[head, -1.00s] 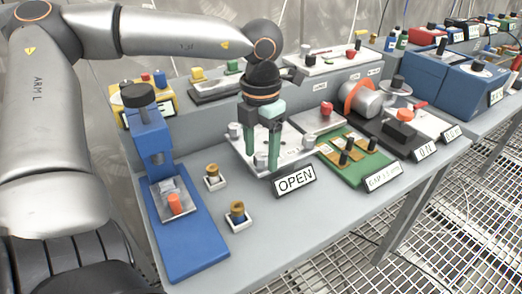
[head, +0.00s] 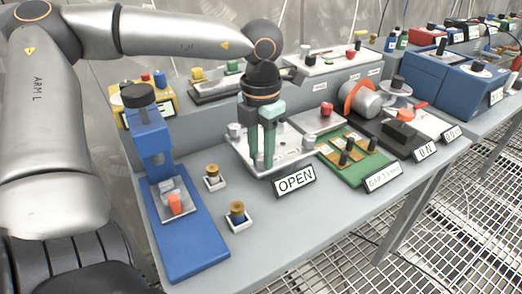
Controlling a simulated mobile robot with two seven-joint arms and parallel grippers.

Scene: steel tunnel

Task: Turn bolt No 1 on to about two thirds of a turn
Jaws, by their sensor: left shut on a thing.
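A bright metal plate (head: 287,158) with upright bolts lies on the grey table behind a sign reading "OPEN" (head: 295,180). My left gripper (head: 262,165) points straight down over the front left part of the plate. Its green fingers are close together, shut on a bolt whose head they mostly hide. I cannot read a number on it. Another bolt (head: 235,131) stands at the plate's left corner, and one (head: 307,139) stands at its right side. My right gripper is not in view.
A blue press-like stand (head: 185,235) is at the left. Two small holders with brass pieces (head: 214,178) (head: 237,215) sit between it and the plate. A green board (head: 355,165) lies close on the right.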

